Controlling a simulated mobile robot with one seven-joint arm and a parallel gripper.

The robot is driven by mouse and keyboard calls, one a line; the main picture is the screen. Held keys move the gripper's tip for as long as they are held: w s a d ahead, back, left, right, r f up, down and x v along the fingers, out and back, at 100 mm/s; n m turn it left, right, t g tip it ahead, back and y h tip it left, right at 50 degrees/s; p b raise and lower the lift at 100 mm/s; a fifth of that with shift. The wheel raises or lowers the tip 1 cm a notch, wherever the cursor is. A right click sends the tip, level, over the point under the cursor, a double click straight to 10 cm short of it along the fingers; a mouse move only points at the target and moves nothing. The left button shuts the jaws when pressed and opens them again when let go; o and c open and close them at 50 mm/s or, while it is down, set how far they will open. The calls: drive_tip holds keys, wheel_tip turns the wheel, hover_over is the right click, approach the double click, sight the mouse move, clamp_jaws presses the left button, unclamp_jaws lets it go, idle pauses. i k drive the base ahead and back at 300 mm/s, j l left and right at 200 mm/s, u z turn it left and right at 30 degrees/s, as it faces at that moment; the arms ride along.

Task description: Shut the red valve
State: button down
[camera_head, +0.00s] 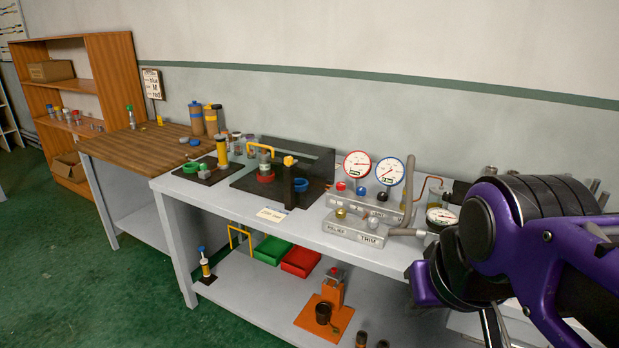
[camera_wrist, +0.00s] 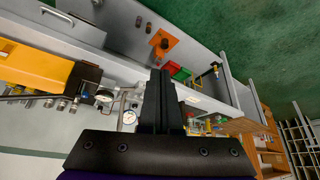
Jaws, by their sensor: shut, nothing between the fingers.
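A small red knob (camera_head: 341,186) stands on a grey manifold block (camera_head: 372,208) on the grey bench, below a red-rimmed gauge (camera_head: 357,164). It appears to be the red valve; how far it is turned cannot be seen. A blue knob (camera_head: 361,190) and a dark knob (camera_head: 382,196) stand to its right, under a blue-rimmed gauge (camera_head: 390,171). My gripper (camera_wrist: 160,74) is shut and empty in the wrist view, pointing toward the bench from some distance. In the head view my purple arm is at the right, well apart from the red knob.
Green (camera_head: 272,250) and red (camera_head: 300,261) bins sit on the lower shelf. Green floor in front is clear.

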sight(340, 187)
drive_tip(key=i+j+z, duration=0.1)
drive_tip(key=z, duration=0.35)
drive_tip(key=i+j+z, duration=0.1)
drive_tip(key=z, duration=0.4)
drive_tip(key=i+j+z, duration=0.2)
drive_tip(key=j, duration=0.2)
drive_tip(key=j+z, duration=0.25)
drive_tip(key=j, duration=0.15)
drive_tip(key=i, duration=0.05)
